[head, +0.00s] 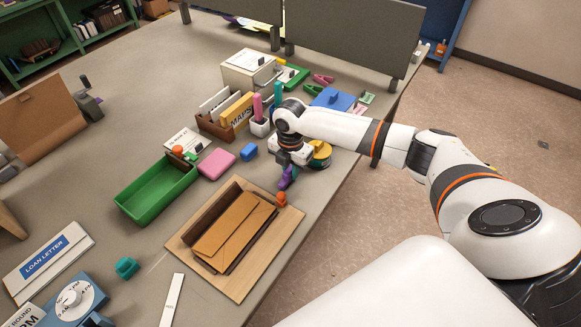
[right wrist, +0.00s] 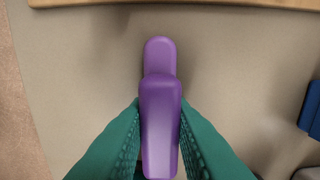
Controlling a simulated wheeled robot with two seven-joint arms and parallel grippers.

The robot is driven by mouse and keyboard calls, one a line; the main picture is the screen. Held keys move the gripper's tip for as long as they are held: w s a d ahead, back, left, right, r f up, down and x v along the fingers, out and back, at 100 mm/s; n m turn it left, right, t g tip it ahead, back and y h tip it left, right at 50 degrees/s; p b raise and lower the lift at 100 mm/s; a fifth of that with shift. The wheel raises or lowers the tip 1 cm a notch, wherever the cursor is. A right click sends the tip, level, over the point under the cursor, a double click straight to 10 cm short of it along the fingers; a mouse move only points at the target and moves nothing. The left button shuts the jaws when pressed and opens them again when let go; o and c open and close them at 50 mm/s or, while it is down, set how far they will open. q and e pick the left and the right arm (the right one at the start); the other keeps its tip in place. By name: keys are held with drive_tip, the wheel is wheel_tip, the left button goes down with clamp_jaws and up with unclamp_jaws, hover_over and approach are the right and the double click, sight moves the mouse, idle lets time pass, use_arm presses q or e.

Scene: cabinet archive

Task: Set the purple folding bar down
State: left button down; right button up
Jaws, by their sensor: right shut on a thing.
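The purple folding bar (head: 286,178) hangs below my right gripper (head: 289,166) in the head view, over the grey table just beyond the wooden board. In the right wrist view the bar (right wrist: 159,115) sits upright in the picture between the two teal fingers of my right gripper (right wrist: 159,108), which is shut on it. Its far end sticks out past the fingertips. I cannot tell whether the bar touches the table top. My left gripper is not in view.
A wooden board (head: 258,278) with brown envelopes lies in front. An orange piece (head: 281,198) is close to the bar. A blue block (head: 248,151), a pink block (head: 216,163) and a green tray (head: 156,192) lie to the left. The table's right edge is near.

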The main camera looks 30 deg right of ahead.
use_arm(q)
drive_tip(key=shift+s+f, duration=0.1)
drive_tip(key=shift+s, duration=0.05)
use_arm(e)
drive_tip(key=shift+f, duration=0.1)
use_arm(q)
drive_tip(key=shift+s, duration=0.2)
use_arm(e)
drive_tip(key=o, duration=0.9)
use_arm(q)
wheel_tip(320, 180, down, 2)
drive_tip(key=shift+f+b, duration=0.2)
drive_tip(key=shift+b, duration=1.05)
use_arm(e)
wheel_tip(320, 180, up, 12)
drive_tip(key=shift+r, duration=0.15)
